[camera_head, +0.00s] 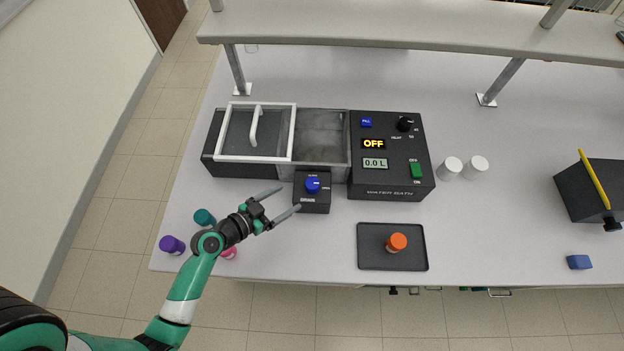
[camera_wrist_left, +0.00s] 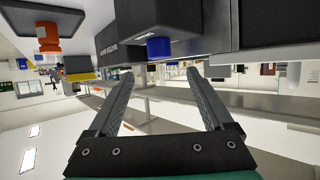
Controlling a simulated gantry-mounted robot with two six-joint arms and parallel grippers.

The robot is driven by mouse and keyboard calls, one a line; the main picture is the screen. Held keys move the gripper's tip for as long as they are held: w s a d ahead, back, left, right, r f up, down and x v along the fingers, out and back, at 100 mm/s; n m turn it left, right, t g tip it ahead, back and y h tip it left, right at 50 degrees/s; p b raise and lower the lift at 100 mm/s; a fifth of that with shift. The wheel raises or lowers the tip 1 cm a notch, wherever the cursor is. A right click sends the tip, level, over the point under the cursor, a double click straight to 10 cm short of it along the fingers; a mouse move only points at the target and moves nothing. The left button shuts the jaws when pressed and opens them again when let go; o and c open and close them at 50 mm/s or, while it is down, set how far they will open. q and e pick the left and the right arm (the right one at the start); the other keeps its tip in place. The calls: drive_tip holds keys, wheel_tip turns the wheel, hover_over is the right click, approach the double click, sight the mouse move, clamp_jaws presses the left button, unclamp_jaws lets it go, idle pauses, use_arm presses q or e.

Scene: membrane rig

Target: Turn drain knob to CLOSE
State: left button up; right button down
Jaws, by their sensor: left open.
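The drain knob (camera_head: 313,185) is blue and sits on top of a small black drain box at the front of the water bath. The box has labels above, right of and below the knob, too small to read surely. My left gripper (camera_head: 289,199) is open and empty, just left of the drain box, with its fingers pointing at it. In the left wrist view a blue knob (camera_wrist_left: 159,48) shows beyond and above the two spread fingers (camera_wrist_left: 167,95), apart from them. My right gripper is in neither view.
The water bath's control panel (camera_head: 391,180) reads OFF and 0.0 L. Its tank has a sliding lid (camera_head: 236,140). A tray (camera_head: 369,261) holds an orange-capped item (camera_head: 396,242). Teal (camera_head: 204,217), purple (camera_head: 172,244) and pink (camera_head: 229,252) capped items stand around my left arm.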

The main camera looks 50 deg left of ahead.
sight(308, 187)
use_arm(q)
drive_tip(key=x, duration=1.1)
drive_tip(key=shift+w+d+f+b, duration=0.15)
drive_tip(key=shift+w+b, duration=0.2)
drive_tip(key=shift+w, duration=0.05)
